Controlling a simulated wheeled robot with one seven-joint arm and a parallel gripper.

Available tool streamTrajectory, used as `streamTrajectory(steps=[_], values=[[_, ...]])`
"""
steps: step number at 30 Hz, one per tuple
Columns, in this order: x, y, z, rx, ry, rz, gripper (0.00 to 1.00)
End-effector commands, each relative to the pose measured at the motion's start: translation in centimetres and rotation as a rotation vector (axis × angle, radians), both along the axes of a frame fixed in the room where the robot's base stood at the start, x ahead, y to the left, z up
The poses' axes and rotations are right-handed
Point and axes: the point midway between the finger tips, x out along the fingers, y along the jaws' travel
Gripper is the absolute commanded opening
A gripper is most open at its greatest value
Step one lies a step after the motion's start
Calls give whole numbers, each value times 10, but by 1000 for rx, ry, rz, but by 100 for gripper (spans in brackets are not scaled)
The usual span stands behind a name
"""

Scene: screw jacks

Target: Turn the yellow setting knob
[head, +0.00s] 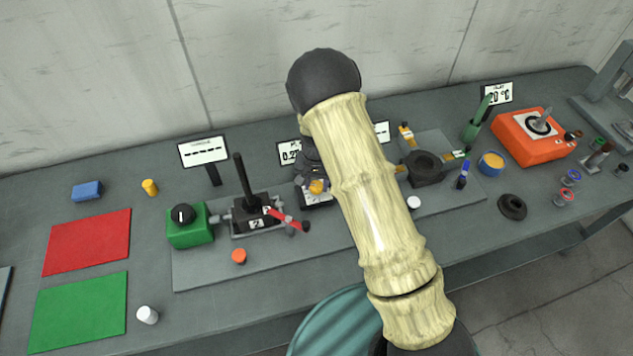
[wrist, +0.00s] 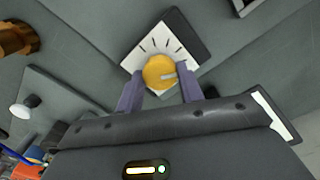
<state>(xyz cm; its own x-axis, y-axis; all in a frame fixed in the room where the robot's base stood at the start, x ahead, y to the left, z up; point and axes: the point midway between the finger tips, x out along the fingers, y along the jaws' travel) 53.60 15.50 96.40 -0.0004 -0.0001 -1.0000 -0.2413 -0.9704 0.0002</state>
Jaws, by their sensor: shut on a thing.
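The yellow setting knob (wrist: 159,72) sits on a white dial plate (wrist: 150,38) with black tick marks, on a dark block. A pale pointer mark on the knob points to the right in the wrist view. My gripper (wrist: 160,82) is shut on the knob, one finger on each side of it. In the head view the knob (head: 317,187) shows just left of my arm, with my gripper (head: 312,182) around it. Part of its dial plate and what stands behind it are hidden by my arm there.
Left of the knob stand a green box with a black knob (head: 183,214) and a black lever unit with a red handle (head: 255,212). An orange hot plate (head: 530,137) stands at the right. Display signs (head: 204,150) stand along the back. Red and green mats (head: 88,241) lie at the left.

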Motion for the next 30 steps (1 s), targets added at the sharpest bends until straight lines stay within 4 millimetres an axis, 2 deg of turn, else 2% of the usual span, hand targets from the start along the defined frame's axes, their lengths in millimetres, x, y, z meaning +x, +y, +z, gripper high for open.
streamTrajectory(steps=[14,30], values=[[0,0,1,0,0,-113,14],[0,1,2,0,-1,-563,14]])
